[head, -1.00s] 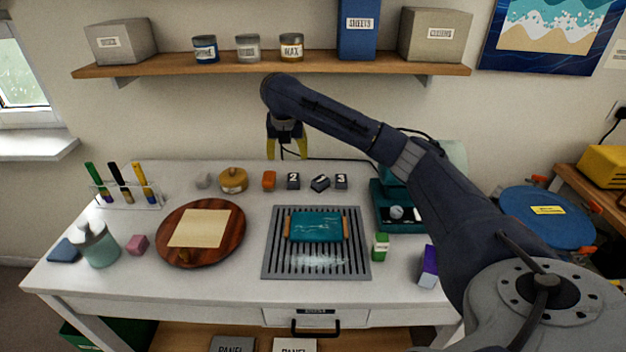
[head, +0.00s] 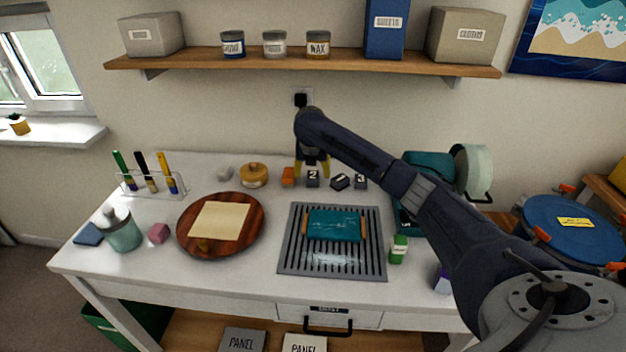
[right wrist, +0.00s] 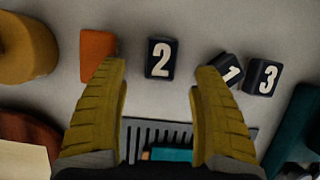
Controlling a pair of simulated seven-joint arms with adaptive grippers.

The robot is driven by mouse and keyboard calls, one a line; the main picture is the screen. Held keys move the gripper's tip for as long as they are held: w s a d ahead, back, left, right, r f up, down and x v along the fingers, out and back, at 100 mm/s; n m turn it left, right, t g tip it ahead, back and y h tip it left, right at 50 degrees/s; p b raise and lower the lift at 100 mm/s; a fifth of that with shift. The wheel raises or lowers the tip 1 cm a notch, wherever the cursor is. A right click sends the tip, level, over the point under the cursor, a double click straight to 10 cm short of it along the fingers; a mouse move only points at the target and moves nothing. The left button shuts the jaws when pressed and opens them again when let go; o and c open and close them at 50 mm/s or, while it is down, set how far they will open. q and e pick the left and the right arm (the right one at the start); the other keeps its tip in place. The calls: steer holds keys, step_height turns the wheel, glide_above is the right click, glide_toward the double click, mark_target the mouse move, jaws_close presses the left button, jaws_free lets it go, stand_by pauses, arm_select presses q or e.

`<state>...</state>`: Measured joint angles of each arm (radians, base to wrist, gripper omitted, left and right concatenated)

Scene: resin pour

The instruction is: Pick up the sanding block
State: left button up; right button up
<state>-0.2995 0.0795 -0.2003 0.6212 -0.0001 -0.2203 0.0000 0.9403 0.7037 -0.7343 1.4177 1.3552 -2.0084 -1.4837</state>
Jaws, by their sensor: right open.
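My right gripper (head: 312,170) is open, yellow-fingered and empty, low over the back of the white table. In the right wrist view its fingers (right wrist: 158,75) spread either side of a dark cube marked 2 (right wrist: 161,59). A small orange block (head: 288,176) lies just left of that cube; the left fingertip overlaps its edge in the wrist view (right wrist: 97,54). A pink block (head: 158,233) and a pale grey block (head: 225,173) are also on the table. No label shows which block is the sanding block. My left gripper is out of view.
Dark cubes marked 1 (head: 340,182) and 3 (head: 361,182) stand right of the 2 cube. A round amber container (head: 254,174) is left of the orange block. A slatted grey rack (head: 292,258) holding a teal board lies in front, beside a round wooden board (head: 190,240).

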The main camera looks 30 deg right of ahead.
mark_target(313, 176)
steer(key=shift+x, duration=2.65)
steer(key=shift+o, duration=0.2)
steer(key=shift+s, duration=0.1)
steer(key=c, duration=1.4)
